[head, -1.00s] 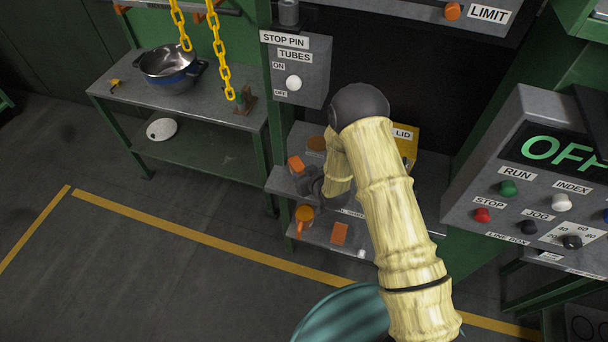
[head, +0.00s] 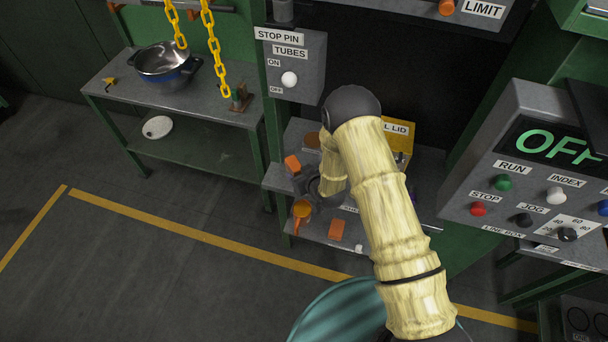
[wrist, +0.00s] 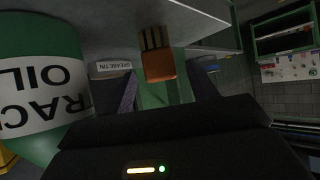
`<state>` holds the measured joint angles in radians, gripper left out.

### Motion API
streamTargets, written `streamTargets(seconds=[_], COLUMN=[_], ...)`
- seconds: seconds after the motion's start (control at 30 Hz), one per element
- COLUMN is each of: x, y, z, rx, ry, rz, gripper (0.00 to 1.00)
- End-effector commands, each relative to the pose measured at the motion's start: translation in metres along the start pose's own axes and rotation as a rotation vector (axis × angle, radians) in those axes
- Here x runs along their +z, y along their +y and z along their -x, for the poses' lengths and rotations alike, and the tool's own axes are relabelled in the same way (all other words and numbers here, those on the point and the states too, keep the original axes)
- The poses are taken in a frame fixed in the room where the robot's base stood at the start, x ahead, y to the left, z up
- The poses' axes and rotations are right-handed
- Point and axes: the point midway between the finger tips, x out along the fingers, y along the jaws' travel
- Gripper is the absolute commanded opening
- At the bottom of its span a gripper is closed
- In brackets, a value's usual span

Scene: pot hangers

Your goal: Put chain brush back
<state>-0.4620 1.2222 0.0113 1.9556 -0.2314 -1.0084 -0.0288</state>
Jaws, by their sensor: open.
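In the wrist view an orange block with dark bristle-like strips (wrist: 158,66), which looks like the chain brush, shows beyond and between my fingers. My gripper (wrist: 166,80) is open, with one dark finger on each side of the block in the picture. I cannot tell how far it is from the block or whether they touch. In the head view my gripper (head: 318,188) is mostly hidden by my arm, over the middle shelves. An orange block (head: 292,165) lies just left of it on the upper shelf, and another orange block (head: 338,230) is on the lower shelf.
An orange cup-like thing (head: 302,209) sits on the lower shelf. A yellow "LID" sign (head: 399,132) stands behind. Yellow chains (head: 215,55) hang at left.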

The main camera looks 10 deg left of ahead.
Motion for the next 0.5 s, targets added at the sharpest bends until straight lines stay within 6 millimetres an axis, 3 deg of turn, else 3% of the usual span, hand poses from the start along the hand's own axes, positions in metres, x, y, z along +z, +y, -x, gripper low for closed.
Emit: streamTargets(seconds=[0.17,0.5], x=[-0.001,0.0], y=[0.0,0.0], z=[0.009,0.056], rx=[0.0,0.0], ry=[0.0,0.001], rz=[0.0,-0.001], gripper=[0.58,0.58])
